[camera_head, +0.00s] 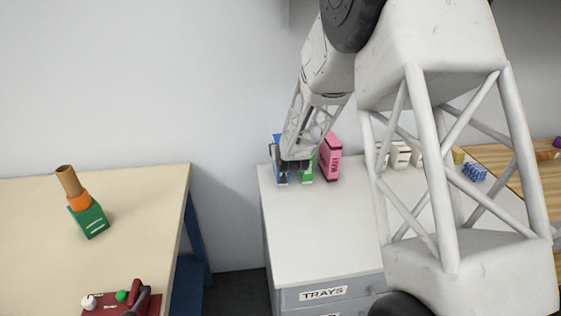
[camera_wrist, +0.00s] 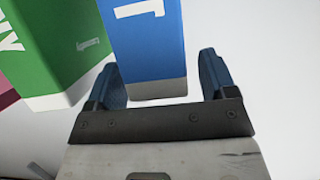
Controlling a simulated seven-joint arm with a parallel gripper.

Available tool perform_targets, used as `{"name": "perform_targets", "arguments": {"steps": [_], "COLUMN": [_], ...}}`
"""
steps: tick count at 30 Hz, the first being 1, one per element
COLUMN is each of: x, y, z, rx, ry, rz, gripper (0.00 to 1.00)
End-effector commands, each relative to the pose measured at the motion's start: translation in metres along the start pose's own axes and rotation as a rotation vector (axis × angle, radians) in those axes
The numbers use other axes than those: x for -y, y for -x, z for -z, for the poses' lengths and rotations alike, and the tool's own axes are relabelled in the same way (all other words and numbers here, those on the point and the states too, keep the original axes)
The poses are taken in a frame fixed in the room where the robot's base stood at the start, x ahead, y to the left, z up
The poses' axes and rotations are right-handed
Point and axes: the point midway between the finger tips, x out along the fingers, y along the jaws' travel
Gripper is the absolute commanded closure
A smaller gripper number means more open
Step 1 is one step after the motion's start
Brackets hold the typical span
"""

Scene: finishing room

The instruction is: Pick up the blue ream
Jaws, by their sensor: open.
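The blue ream (camera_head: 278,140) stands upright on the white-topped cabinet, at the left of a row, partly hidden by my gripper in the head view. In the wrist view the blue ream (camera_wrist: 146,50) shows its blue face with a white mark and a grey lower band. My gripper (camera_wrist: 158,68) is open, with one dark blue finger on each side of the ream's lower part. I cannot tell whether either finger touches it. In the head view my gripper (camera_head: 285,167) is at the ream, with its fingers hard to make out.
A green ream (camera_head: 307,170) stands just right of the blue one, close to my left finger in the wrist view (camera_wrist: 48,50). A pink ream (camera_head: 331,157) is beyond it. The cabinet top (camera_head: 320,225) is clear in front. A beige table (camera_head: 130,200) stands left, across a gap.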

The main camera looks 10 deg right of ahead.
Motion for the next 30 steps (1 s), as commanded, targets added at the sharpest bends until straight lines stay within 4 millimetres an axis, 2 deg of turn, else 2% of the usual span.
{"name": "perform_targets", "arguments": {"steps": [6,23,26,30], "x": [0.0000,0.0000,0.0001,0.0001], "y": [-0.0084,-0.0088,-0.0088,-0.0088], "z": [0.0003,0.0000,-0.0001,0.0000], "rx": [0.000,0.000,0.000,0.000], "ry": [0.000,0.000,0.000,0.000], "rz": [0.000,0.000,0.000,0.000], "gripper": [0.22,0.22,0.35,0.56]}}
